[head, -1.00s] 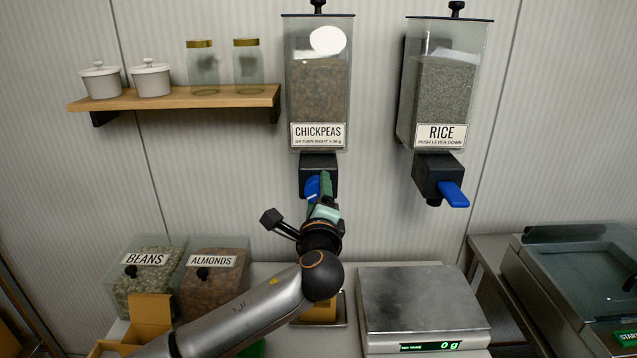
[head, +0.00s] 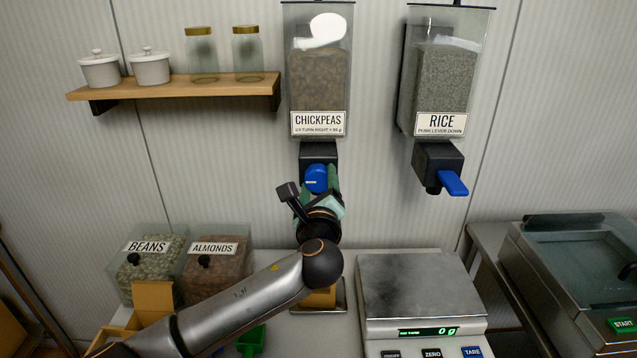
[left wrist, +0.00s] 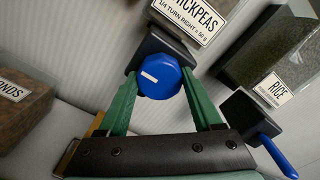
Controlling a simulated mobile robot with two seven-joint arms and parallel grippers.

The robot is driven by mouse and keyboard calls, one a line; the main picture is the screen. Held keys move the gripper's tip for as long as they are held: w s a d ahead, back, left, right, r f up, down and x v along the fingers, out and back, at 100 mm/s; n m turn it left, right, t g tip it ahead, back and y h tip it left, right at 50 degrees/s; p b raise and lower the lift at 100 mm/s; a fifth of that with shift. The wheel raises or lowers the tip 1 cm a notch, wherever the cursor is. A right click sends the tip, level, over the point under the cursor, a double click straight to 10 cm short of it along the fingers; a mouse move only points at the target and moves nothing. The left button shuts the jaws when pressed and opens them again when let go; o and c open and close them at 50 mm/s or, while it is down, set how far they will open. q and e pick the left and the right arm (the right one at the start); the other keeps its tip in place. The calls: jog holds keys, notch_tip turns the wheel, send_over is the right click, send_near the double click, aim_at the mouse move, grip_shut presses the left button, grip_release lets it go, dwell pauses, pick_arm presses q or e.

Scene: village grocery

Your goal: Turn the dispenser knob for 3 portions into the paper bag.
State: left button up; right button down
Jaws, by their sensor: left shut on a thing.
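The chickpea dispenser (head: 319,80) hangs on the wall, with a black outlet block (head: 319,153) under it. Its blue knob (head: 316,178) faces me, and a short white mark shows on its face. My left gripper (head: 318,181) is shut on this knob. In the left wrist view the green fingers (left wrist: 160,82) lie on either side of the knob (left wrist: 160,76). A brown thing (head: 319,298), perhaps the paper bag, stands on a tray below the outlet and is mostly hidden by my left arm. My right gripper is not in view.
A rice dispenser (head: 443,80) with a blue lever (head: 453,183) hangs to the right. A scale (head: 420,285) reading 0 g stands at lower right. Bins of beans (head: 152,270) and almonds (head: 213,268) stand at left, below a wooden shelf (head: 175,91).

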pick_arm(q)
jog(key=o, duration=1.4)
jog(key=shift+c, duration=0.2)
jog(key=s+b, duration=0.2)
jog(key=s, duration=1)
jog(key=shift+s, duration=0.3)
